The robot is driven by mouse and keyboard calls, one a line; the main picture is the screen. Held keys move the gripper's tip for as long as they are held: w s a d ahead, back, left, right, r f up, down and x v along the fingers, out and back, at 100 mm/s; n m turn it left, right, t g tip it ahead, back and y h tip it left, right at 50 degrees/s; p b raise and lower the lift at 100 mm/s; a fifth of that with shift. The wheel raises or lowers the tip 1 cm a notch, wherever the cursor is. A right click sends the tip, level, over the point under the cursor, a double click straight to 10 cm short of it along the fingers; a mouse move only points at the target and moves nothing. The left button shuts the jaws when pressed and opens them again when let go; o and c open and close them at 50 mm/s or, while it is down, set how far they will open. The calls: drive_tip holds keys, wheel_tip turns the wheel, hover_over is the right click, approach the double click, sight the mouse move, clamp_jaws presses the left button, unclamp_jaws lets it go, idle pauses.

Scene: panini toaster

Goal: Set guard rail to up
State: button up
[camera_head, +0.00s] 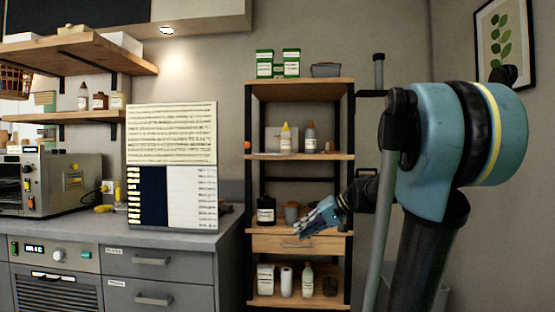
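A steel panini toaster (58,183) stands on the grey counter at the left, cut off by the picture edge. Its front shows a dark window and a strip of small orange and dark controls (28,178). I cannot make out a guard rail on it, nor whether one is up or down. My gripper (298,234) is at the middle of the picture, in front of the wooden rack, far to the right of the toaster. It points left and slightly down. It is too small to tell whether its fingers are open or shut, and I see nothing held.
A board with printed sheets (172,134) stands on the counter (115,232) between toaster and rack. A wooden rack (297,157) with bottles and jars is behind my gripper. Grey drawers (152,262) and an oven (55,290) are below the counter. Wall shelves (78,50) hang above the toaster.

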drive_tip(key=w+d+r+n+t+y, duration=0.15)
drive_tip(key=w+r+y, duration=0.35)
drive_tip(key=w+r, duration=0.65)
drive_tip(key=w+d+r+t+y, duration=0.2)
drive_tip(key=w+d+r+y, duration=0.15)
drive_tip(key=w+r, duration=0.8)
drive_tip(key=shift+y, duration=0.45)
drive_tip(key=x, duration=0.6)
drive_tip(key=w+f+x, duration=0.1)
drive_tip(key=x, duration=0.4)
drive_tip(key=w+f+x, duration=0.1)
drive_tip(key=x, duration=0.5)
drive_tip(key=shift+a+f, duration=0.2)
drive_tip(key=shift+a, duration=0.05)
drive_tip(key=shift+c, duration=0.2)
clamp_jaws()
drive_tip(key=shift+d, duration=0.15)
